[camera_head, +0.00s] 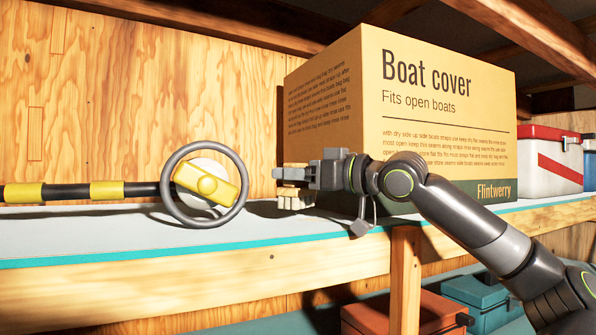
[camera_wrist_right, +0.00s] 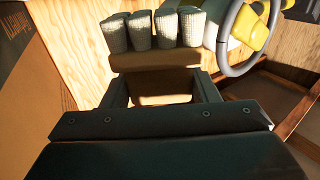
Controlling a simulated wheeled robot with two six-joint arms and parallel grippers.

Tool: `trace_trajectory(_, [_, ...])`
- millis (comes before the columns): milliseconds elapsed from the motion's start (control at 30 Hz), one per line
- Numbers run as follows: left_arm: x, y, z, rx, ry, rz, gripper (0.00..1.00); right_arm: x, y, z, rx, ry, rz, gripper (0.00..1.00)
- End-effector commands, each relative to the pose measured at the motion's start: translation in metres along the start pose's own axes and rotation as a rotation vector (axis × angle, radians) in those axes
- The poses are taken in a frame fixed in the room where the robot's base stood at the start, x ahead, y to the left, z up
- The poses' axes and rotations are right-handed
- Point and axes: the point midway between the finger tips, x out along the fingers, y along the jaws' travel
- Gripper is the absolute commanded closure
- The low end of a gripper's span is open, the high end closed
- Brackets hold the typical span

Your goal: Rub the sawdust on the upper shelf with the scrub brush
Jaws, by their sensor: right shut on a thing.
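My right gripper (camera_head: 290,174) reaches in from the right over the upper shelf (camera_head: 110,228), in front of the carton. It is shut on the scrub brush (camera_head: 294,199), whose pale bristles point down close to the shelf; I cannot tell whether they touch it. In the right wrist view, the brush's brown block (camera_wrist_right: 155,62) lies across the fingertips (camera_wrist_right: 160,84), with several pale bristle tufts in a row beyond it. I cannot make out the sawdust in either view. My left gripper is not in view.
A metal detector (camera_head: 206,186) with a round coil and yellow-black shaft lies left of the brush. A large boat cover carton (camera_head: 440,120) stands close behind my right arm. A red-white cooler (camera_head: 548,160) is at far right; boxes (camera_head: 400,312) sit below.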

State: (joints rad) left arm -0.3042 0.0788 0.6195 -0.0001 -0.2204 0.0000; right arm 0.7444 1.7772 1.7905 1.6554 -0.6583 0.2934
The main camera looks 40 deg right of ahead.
Motion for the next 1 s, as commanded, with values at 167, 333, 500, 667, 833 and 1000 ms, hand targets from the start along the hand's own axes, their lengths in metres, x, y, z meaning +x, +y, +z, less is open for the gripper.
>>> trace_trajectory(167, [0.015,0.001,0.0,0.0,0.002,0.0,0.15,-0.001,0.008,0.015,0.009,-0.018,-0.004,0.75])
trace_trajectory(333, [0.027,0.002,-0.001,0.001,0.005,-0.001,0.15,-0.01,0.022,0.013,0.005,-0.017,-0.001,0.75])
trace_trajectory(500, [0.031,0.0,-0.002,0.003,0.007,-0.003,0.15,-0.015,0.031,0.01,0.004,-0.017,0.002,0.75])
trace_trajectory(667, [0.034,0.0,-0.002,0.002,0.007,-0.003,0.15,-0.018,0.036,0.009,0.003,-0.017,0.004,0.75])
trace_trajectory(833, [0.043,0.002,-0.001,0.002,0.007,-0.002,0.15,-0.026,0.049,0.009,0.005,-0.015,0.005,0.75])
trace_trajectory(1000, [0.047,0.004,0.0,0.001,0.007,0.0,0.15,-0.033,0.06,0.007,0.004,-0.015,0.006,0.75])
